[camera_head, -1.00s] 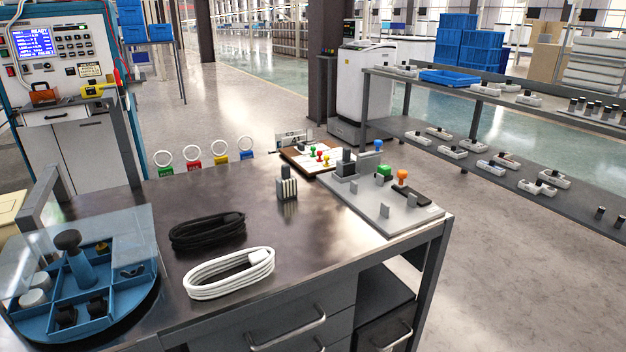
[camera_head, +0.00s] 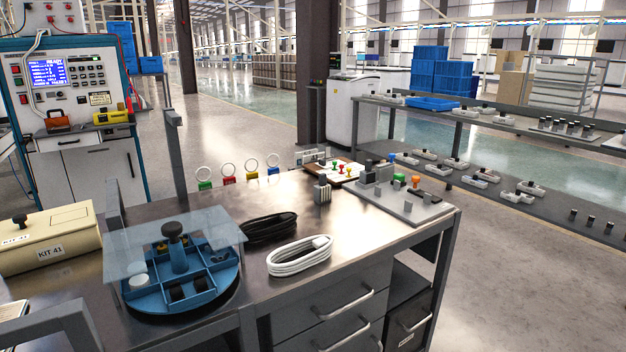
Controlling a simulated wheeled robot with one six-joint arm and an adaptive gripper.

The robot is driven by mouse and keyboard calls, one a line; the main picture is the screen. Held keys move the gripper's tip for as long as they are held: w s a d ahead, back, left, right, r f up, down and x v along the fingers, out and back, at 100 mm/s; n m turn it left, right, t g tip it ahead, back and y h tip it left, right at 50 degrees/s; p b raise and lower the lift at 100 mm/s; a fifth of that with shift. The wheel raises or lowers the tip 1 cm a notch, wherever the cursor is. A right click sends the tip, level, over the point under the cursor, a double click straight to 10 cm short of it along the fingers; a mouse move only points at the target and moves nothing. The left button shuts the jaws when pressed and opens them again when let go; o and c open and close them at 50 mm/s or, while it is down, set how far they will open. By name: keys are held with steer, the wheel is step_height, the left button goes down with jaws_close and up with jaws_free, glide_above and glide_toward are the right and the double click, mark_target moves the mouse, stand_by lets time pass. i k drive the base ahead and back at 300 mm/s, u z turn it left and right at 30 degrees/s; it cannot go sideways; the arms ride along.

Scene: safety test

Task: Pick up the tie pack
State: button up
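No label marks a tie pack. A small upright pack with white strips and a dark band (camera_head: 322,192) stands on the metal workbench (camera_head: 375,232), behind the coiled cables; I cannot tell for sure that it is the tie pack. A black coiled cable (camera_head: 268,228) and a white coiled cable (camera_head: 300,256) lie in front of it. My gripper is not in view.
A round blue divided tray (camera_head: 222,278) under a clear panel stands at the bench's left. A KIT 41 box (camera_head: 48,238) is further left. A grey fixture plate (camera_head: 408,208) and a clipboard (camera_head: 338,173) are at the back right.

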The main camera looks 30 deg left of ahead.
mark_target(366, 176)
steer(key=u, duration=1.1)
steer(key=i, duration=0.25)
